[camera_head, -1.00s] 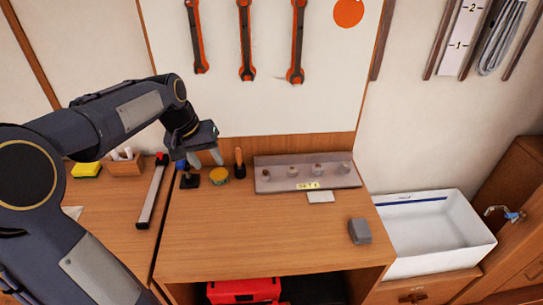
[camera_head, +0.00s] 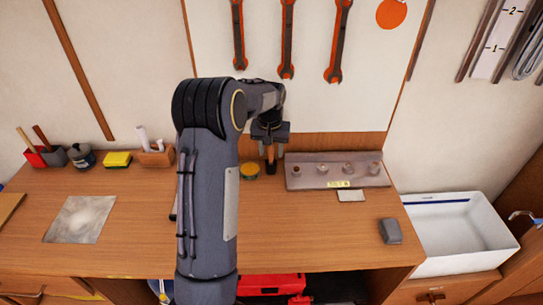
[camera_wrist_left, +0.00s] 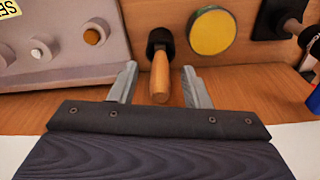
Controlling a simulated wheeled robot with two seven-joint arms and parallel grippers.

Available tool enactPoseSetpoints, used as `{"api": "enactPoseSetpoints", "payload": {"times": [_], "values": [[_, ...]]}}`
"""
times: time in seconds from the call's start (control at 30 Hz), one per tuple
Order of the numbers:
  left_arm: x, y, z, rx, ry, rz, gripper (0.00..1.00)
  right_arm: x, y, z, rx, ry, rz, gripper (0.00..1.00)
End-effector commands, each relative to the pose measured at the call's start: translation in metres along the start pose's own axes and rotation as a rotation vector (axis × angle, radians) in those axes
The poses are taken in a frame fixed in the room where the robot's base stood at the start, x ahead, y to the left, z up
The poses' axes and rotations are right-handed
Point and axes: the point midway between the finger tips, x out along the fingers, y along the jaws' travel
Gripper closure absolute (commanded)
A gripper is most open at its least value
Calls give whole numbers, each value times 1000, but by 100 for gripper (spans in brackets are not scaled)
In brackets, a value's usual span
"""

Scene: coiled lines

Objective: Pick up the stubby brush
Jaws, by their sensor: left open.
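The stubby brush (camera_head: 271,167) stands near the back of the wooden workbench, its black head down and its wooden handle up. In the left wrist view the brush (camera_wrist_left: 160,78) shows its orange-brown handle and dark head. My left gripper (camera_head: 270,149) is above it, pointing down and open. In the left wrist view the two fingers of the left gripper (camera_wrist_left: 159,84) lie on either side of the handle, with a gap visible on each side. My left arm hides part of the bench. My right gripper is not in view.
A round yellow-topped tin (camera_head: 250,172) stands close left of the brush. A grey rack with pegs (camera_head: 310,178) is close on the right. A grey block (camera_head: 390,230) and a white basin (camera_head: 455,235) lie further right. The bench front is clear.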

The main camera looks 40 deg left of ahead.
Motion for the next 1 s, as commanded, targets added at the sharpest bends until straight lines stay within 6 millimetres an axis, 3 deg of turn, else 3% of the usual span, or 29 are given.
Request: {"api": "enactPoseSetpoints", "payload": {"times": [0.1,0.33,0.67,1.0], "values": [[10,0,1,0,-1,1,57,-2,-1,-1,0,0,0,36],[12,0,0,0,0,1,57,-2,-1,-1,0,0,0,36],[12,0,0,0,0,1,99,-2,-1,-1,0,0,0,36],[10,0,0,0,1,1,100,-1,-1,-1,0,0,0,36]]}}
